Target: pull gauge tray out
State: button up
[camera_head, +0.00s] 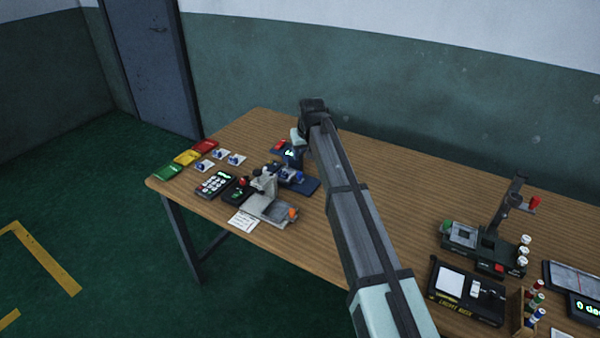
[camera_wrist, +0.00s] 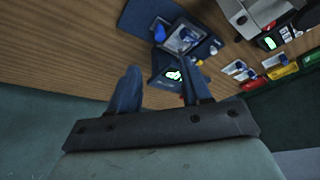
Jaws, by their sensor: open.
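A dark blue gauge with a lit green display (camera_head: 290,153) stands on the table under the end of my arm; it also shows in the wrist view (camera_wrist: 174,75). A flat dark blue tray (camera_head: 309,186) extends from its front, carrying a pale and bright blue piece. The tray also shows in the wrist view (camera_wrist: 136,16), at the top. I cannot tell how far it is out. My gripper (camera_wrist: 162,82) is open and empty, its two fingers apart near the gauge's display side. In the head view the fingers are mostly hidden behind my wrist.
A grey fixture (camera_head: 264,205) with an orange knob stands close in front of the tray. A keypad (camera_head: 214,185) and green, yellow and red bins (camera_head: 186,157) are to the left. A dark green machine (camera_head: 484,246) stands far right. The table's middle is mostly clear.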

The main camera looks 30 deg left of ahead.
aim_at(300, 173)
jog(key=x, duration=1.3)
jog(key=shift+f, duration=0.1)
jog(key=shift+c, duration=0.5)
grip_shut()
